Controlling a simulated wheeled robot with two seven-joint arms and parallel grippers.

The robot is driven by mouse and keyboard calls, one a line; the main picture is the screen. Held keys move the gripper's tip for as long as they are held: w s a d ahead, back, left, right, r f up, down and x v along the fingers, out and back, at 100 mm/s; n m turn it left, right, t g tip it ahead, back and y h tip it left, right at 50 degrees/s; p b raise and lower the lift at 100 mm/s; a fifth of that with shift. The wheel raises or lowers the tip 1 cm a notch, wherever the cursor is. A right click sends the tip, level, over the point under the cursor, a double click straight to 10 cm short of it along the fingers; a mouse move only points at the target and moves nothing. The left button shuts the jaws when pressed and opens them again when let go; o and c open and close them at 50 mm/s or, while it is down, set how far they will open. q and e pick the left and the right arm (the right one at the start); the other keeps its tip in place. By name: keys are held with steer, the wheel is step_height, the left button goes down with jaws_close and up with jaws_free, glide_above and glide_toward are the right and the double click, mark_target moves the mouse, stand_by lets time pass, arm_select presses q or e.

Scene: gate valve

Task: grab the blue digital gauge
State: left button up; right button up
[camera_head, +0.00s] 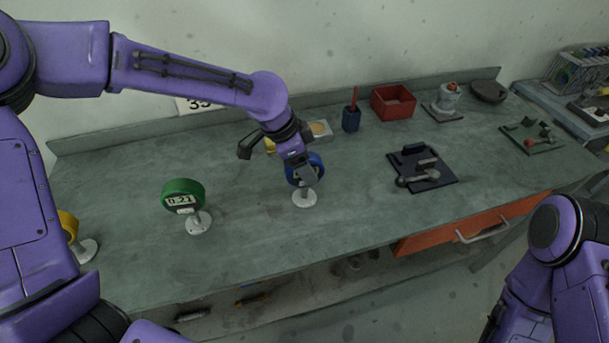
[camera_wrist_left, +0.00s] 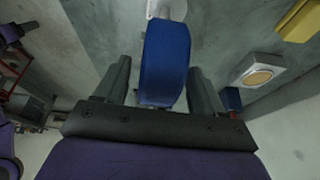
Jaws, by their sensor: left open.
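The blue digital gauge (camera_head: 317,164) stands on a round white base (camera_head: 305,198) on the workbench in the head view. My left gripper (camera_head: 305,172) is at the gauge and partly covers it. The gauge's display is hidden. My right gripper is not in view; only part of my right arm shows at the lower right.
A green gauge (camera_head: 184,193) stands to the left, and a yellow one (camera_head: 68,226) is partly hidden behind my left arm. A red bin (camera_head: 393,102), a blue cup (camera_head: 351,119) and a dark tool tray (camera_head: 430,178) lie right of the gauge. The bench front is clear.

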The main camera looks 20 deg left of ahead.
arm_select(q)
steer(key=shift+s+r, duration=0.1)
steer(key=shift+s, duration=0.1)
steer(key=shift+c, duration=0.3)
jaws_close()
